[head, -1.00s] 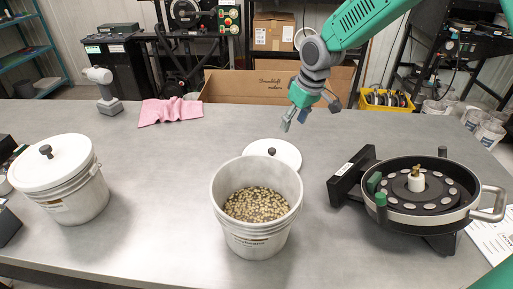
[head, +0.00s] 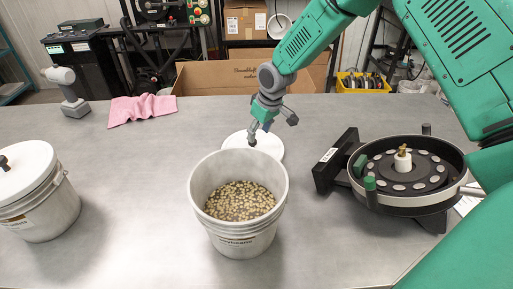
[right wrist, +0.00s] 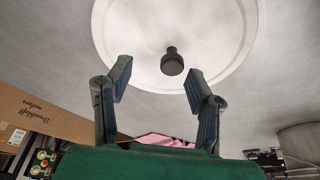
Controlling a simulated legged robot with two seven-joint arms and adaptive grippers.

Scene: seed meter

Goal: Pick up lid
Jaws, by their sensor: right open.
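A white round lid (head: 268,147) lies flat on the grey table behind the open bucket. In the right wrist view the lid (right wrist: 215,25) shows with a dark knob (right wrist: 172,62) at its middle. My right gripper (head: 261,136) is above the lid, and in its wrist view the open fingers (right wrist: 158,85) stand on either side of the knob with nothing between them. In the head view the gripper partly hides the lid and knob. My left gripper is not in view.
A white bucket (head: 216,226) of beans stands in front of the lid. A lidded bucket (head: 52,219) is at the left. A black round seed meter (head: 443,204) is at the right.

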